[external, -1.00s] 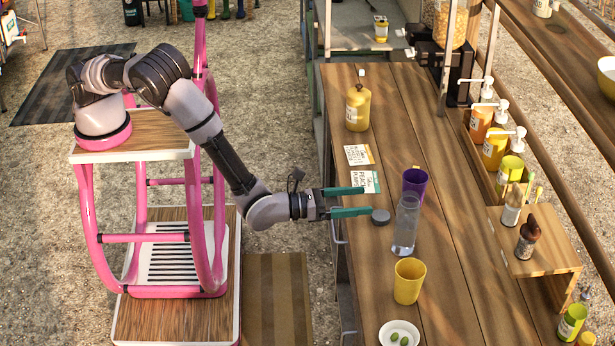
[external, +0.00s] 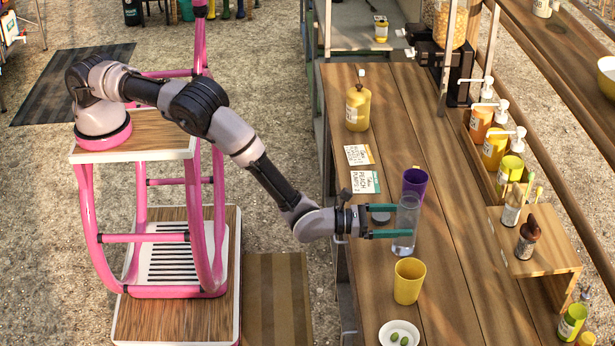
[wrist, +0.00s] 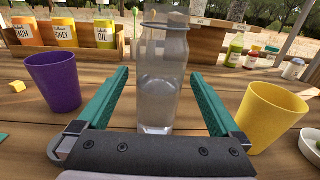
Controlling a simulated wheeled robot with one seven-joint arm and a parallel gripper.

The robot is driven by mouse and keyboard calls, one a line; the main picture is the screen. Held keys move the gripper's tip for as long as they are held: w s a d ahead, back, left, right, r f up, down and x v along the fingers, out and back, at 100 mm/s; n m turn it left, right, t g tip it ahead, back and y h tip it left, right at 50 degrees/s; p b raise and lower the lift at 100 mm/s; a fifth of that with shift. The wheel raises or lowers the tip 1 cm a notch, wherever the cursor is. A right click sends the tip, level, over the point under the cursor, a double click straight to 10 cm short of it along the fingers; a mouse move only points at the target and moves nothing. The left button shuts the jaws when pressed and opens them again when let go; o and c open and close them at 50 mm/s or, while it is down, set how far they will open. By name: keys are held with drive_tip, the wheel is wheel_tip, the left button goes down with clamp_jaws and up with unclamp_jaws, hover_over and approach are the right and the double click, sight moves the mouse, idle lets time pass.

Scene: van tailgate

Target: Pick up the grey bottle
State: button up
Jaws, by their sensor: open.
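The grey bottle (external: 405,226) is clear and see-through and stands upright on the wooden table. In the wrist view the bottle (wrist: 162,80) stands between the two green fingers, nearer the left one, with its base partly hidden by the dark gripper body. My gripper (external: 390,222) is open, low over the table, with its fingertips at the bottle in the external view. In the wrist view my gripper (wrist: 162,95) shows a gap on each side of the bottle; I cannot tell whether either finger touches it.
A purple cup (external: 416,183) stands close behind the bottle, and a yellow cup (external: 409,281) stands in front. A white dish (external: 400,334) holds green olives. A yellow pump bottle (external: 358,106) stands farther back.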

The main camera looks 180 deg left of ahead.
drive_tip(key=shift+w+a, duration=0.1)
drive_tip(key=shift+a, duration=0.95)
drive_tip(key=c, duration=1.4)
clamp_jaws()
drive_tip(key=shift+r, duration=0.15)
